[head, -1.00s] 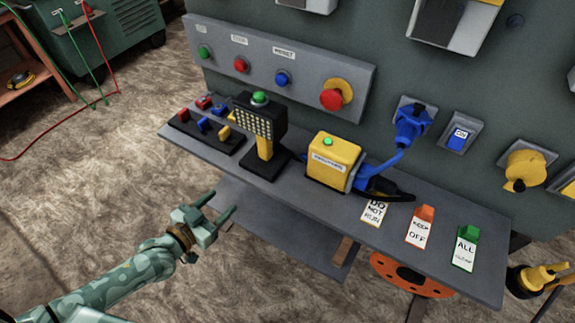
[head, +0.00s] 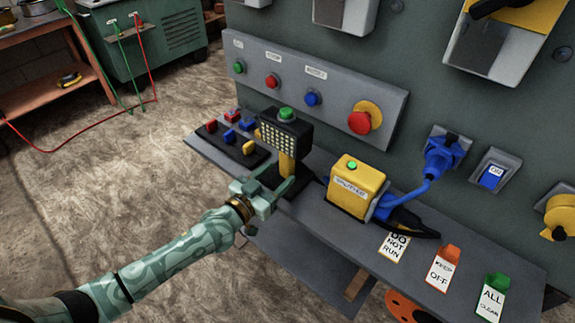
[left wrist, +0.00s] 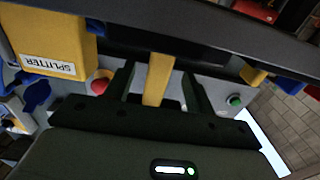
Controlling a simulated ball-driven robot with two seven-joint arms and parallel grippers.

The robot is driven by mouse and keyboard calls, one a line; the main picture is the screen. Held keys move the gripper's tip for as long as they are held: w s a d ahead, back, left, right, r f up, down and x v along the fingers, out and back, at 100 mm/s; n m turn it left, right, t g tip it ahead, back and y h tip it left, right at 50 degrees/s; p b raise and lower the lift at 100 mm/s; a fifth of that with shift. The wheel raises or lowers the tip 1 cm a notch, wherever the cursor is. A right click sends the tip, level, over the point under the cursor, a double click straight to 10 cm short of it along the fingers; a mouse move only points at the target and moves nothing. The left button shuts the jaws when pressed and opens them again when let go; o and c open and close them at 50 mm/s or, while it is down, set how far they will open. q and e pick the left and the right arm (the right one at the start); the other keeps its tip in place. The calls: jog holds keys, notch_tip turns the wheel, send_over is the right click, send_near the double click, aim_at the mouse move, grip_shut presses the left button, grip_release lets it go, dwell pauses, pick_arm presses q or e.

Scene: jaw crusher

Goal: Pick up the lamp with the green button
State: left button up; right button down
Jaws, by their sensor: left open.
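The lamp (head: 284,134) stands upright on the grey shelf. It has a black head with a grid of small lights, a green button (head: 287,113) on top and a yellow handle (head: 286,165). In the left wrist view the yellow handle (left wrist: 158,78) stands between the two dark fingers. My left gripper (head: 279,179) is open at the handle, with a finger on each side of it. Gaps show between handle and fingers in the left wrist view. The gripper partly hides the lamp's base. My right gripper is not in view.
A yellow splitter box (head: 356,188) with its own green button and a blue plug stands right of the lamp. A black block with coloured switches (head: 232,139) sits close on the left. The button panel (head: 320,82) rises behind. Tags (head: 440,268) lie at the right.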

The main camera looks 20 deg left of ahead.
aim_at(283, 168)
pick_arm(q)
jog(key=b+x, duration=0.1)
jog(key=x, duration=0.3)
jog(key=shift+w, duration=0.35)
jog(key=shift+r, duration=0.1)
grip_shut()
jog(key=shift+r, duration=0.1)
